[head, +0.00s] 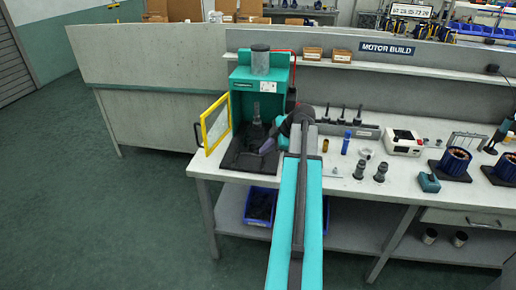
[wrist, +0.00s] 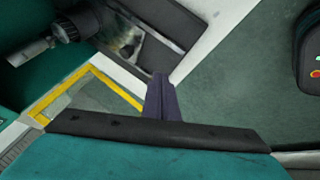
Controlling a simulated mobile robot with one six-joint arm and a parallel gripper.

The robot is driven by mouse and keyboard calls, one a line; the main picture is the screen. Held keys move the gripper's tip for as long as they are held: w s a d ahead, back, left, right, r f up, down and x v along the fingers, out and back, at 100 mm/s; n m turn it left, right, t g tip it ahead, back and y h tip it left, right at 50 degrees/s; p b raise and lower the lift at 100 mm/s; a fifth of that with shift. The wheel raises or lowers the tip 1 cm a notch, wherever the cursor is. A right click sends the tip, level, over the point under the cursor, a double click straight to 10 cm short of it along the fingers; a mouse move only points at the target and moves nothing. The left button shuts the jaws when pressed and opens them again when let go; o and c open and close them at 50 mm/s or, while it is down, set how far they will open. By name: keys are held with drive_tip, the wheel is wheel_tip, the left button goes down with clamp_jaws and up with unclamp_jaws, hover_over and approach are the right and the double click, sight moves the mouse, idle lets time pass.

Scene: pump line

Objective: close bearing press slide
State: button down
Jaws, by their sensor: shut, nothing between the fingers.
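The teal bearing press (head: 244,88) stands at the left end of the bench, with its yellow-framed door (head: 216,122) swung open to the left. A dark slide plate (head: 236,160) sticks out at the front of the press. A dark part with an upright shaft (head: 256,118) stands over it; it also shows in the wrist view (wrist: 68,28). My gripper (head: 266,147) is shut and empty, low over the slide's right side; I cannot tell if it touches. In the wrist view, the shut fingers (wrist: 160,82) point towards the slide's edge (wrist: 172,48), with the door frame (wrist: 85,88) left of them.
Right of my arm stand a blue cylinder (head: 346,143), dark stepped parts (head: 380,172), a white box device (head: 404,142) and a motor stator (head: 455,163). A blue bin (head: 260,205) sits on the lower shelf. The floor left of the bench is clear.

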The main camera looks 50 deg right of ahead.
drive_tip(key=shift+s+d+r, duration=0.85)
drive_tip(key=shift+d+r, duration=0.25)
drive_tip(key=shift+d, duration=0.05)
drive_tip(key=shift+f, duration=0.1)
drive_tip(key=p, duration=0.3)
approach(252, 154)
drive_tip(key=shift+s+a+f, duration=0.2)
drive_tip(key=shift+a+f, duration=0.5)
drive_tip(key=shift+f, duration=0.2)
drive_tip(key=shift+s+a+f, duration=0.2)
drive_tip(key=shift+a+f, duration=0.55)
drive_tip(key=shift+f, duration=0.15)
drive_tip(key=shift+w+d+f, duration=0.1)
drive_tip(key=shift+w+d, duration=0.1)
drive_tip(key=shift+w, duration=0.15)
drive_tip(key=shift+w+d+p, duration=0.4)
drive_tip(key=shift+w+d, duration=0.05)
drive_tip(key=shift+w, duration=0.25)
drive_tip(key=shift+w+d+p, duration=0.4)
drive_tip(key=shift+w, duration=0.3)
drive_tip(key=shift+f, duration=0.1)
